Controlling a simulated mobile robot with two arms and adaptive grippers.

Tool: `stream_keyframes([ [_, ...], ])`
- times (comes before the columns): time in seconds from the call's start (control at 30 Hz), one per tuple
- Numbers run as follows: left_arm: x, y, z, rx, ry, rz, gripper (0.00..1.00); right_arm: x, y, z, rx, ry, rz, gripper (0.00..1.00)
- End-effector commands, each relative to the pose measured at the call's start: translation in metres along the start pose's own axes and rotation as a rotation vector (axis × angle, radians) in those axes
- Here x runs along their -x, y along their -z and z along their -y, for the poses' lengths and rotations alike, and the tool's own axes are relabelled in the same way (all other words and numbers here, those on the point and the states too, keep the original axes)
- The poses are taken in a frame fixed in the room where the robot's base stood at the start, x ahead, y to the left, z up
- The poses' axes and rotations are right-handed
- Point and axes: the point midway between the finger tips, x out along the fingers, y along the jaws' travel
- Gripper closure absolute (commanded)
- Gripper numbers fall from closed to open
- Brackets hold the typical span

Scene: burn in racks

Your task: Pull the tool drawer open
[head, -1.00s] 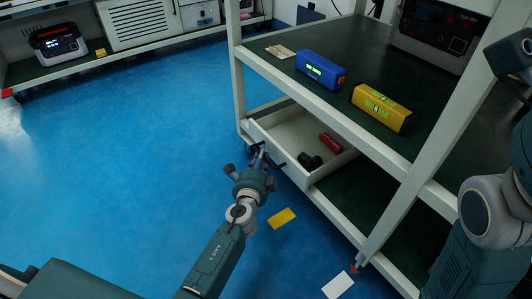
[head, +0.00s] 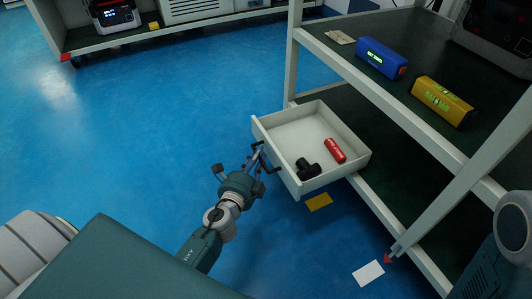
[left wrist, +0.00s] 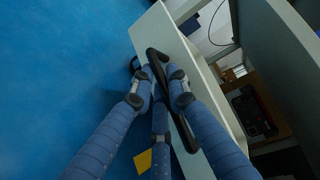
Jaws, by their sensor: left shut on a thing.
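The tool drawer (head: 298,132) is a pale open-topped tray that sticks well out from under the rack's upper shelf. A red cylinder (head: 335,150) and a black part (head: 307,169) lie in it. My left gripper (head: 259,161) is shut on the black drawer handle (head: 262,150) at the drawer front. In the left wrist view, the blue-sleeved fingers of the left gripper (left wrist: 162,82) close around the black handle bar (left wrist: 158,66), beside the pale drawer front (left wrist: 168,43). My right gripper is out of view; only part of that arm shows at the right edge.
The rack's upper shelf (head: 385,83) holds a blue box (head: 380,56) and a yellow box (head: 441,101). A yellow card (head: 319,202) and a white card (head: 368,273) lie on the blue floor. The floor left of the drawer is clear.

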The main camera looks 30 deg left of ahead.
Motion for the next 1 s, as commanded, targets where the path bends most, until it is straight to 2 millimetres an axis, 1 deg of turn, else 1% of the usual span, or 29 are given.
stream_keyframes([
  [0.1, 0.003, -0.001, -0.002, -0.004, -0.001, -0.004, 1.00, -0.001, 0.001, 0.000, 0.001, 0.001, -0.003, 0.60],
  [0.43, 0.003, -0.001, -0.002, -0.004, -0.001, -0.004, 1.00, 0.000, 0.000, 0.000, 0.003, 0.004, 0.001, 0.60],
  [0.47, 0.003, -0.001, -0.002, -0.004, -0.001, -0.004, 0.79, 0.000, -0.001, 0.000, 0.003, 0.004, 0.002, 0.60],
  [0.5, 0.003, -0.001, -0.002, -0.004, -0.001, -0.004, 0.76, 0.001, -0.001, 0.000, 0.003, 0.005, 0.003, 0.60],
  [0.73, 0.003, -0.002, -0.001, -0.001, 0.000, -0.002, 0.76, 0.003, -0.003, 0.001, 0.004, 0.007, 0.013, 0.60],
  [0.83, 0.006, -0.002, -0.002, -0.001, -0.001, -0.002, 0.76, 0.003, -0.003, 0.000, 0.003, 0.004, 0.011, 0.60],
  [0.93, 0.016, -0.002, -0.002, 0.000, -0.002, -0.001, 0.76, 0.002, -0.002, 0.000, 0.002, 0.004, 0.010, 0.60],
  [1.0, 0.029, -0.002, -0.003, 0.001, -0.004, 0.000, 0.76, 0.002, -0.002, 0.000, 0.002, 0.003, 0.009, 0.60],
])
